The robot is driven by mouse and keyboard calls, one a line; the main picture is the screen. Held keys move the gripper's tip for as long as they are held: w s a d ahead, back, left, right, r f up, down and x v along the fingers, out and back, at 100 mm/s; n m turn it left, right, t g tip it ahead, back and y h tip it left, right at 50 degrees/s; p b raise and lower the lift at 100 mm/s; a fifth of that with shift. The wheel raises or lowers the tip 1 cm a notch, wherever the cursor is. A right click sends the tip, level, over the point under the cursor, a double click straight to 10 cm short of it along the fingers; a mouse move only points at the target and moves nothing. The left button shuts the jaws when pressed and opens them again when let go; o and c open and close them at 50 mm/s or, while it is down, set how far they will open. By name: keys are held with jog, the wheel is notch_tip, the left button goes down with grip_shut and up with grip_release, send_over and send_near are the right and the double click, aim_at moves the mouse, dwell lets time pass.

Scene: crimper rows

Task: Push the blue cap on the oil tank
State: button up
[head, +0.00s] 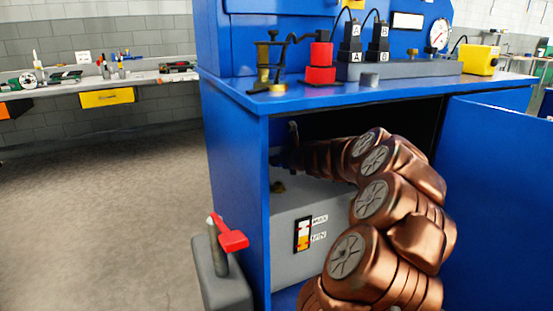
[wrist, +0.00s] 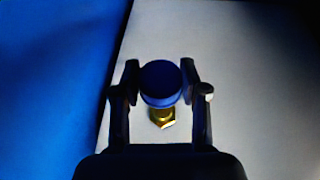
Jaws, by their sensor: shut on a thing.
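The oil tank (head: 290,240) is a grey box inside the blue cabinet, with a level gauge (head: 303,235) on its front. A brass neck (head: 278,187) stands on its top near the left front. My gripper (head: 291,143) reaches into the cabinet above the tank, small and dark in the head view. In the wrist view, my gripper (wrist: 160,76) is shut on the round blue cap (wrist: 160,84), one finger on each side. The brass neck (wrist: 162,118) shows just below the cap. I cannot tell whether the cap touches the neck. The cap is not clear in the head view.
The blue cabinet's left wall (head: 235,180) is close to my gripper, and its open door (head: 500,200) is on the right. The bench top above holds a red device (head: 320,65) and a gauge (head: 439,35). A red-handled lever (head: 232,236) stands outside at the front left.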

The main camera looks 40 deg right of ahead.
aim_at(278, 183)
jog(key=shift+s+r+p, duration=0.1)
jog(key=shift+s+p, duration=0.1)
jog(key=shift+p, duration=0.4)
jog(key=shift+f+b, duration=1.6)
jog(key=shift+f, duration=1.45)
jog(key=shift+p, duration=1.3)
jog(key=shift+f+b, duration=0.55)
jog(key=shift+f, duration=1.05)
jog(key=o, duration=0.8)
jog(key=shift+s+r, duration=0.1)
jog(key=shift+s, duration=0.05)
jog(key=shift+v, duration=5.9)
